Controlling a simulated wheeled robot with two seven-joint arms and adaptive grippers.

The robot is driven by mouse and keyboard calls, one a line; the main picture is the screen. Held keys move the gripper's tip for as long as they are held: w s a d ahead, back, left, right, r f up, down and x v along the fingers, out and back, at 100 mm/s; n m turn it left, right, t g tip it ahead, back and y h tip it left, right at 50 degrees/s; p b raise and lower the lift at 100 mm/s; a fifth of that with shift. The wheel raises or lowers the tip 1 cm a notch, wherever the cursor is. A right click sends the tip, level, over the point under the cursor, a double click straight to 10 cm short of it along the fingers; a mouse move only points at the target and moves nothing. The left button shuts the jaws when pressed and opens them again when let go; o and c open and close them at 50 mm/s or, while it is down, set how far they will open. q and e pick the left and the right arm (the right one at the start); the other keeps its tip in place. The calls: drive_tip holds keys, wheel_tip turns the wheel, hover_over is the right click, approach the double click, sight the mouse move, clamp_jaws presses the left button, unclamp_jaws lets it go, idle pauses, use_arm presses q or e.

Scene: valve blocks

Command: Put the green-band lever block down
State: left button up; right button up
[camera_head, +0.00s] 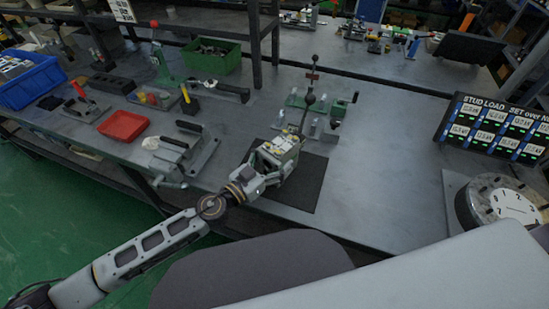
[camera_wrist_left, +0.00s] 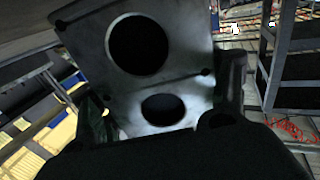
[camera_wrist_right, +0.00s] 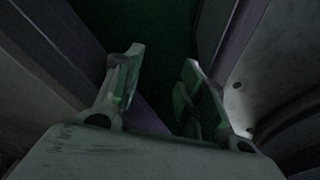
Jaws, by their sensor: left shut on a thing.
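The lever block (camera_head: 281,149) is a pale metal body with a dark lever and black ball knob rising from it. I cannot make out a green band. My left gripper (camera_head: 262,176) is shut on its near side, over the dark mat (camera_head: 307,190). I cannot tell whether the block touches the mat. In the left wrist view a metal face of the block (camera_wrist_left: 185,78) with two round holes fills the space between the fingers. My right gripper (camera_wrist_right: 160,75) shows only in the right wrist view, with its fingers apart and nothing between them.
Behind the block stands a green-based fixture (camera_head: 300,101). A grey clamp block (camera_head: 186,152) and a red tray (camera_head: 123,126) lie to the left. A stud load board (camera_head: 492,128) and a round dial (camera_head: 505,203) stand right. Bench right of the mat is clear.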

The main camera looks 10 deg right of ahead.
use_arm(q)
drive_tip(key=shift+r, duration=0.2)
drive_tip(key=o, duration=1.8)
drive_tip(key=shift+f, duration=0.25)
drive_tip(key=shift+c, duration=0.2)
drive_tip(key=o, duration=0.3)
drive_tip(key=shift+s, duration=0.1)
drive_tip(key=shift+o, duration=0.2)
use_arm(e)
drive_tip(key=shift+w+a+r, duration=0.1)
drive_tip(key=shift+w, duration=0.05)
use_arm(q)
drive_tip(key=shift+r, duration=0.15)
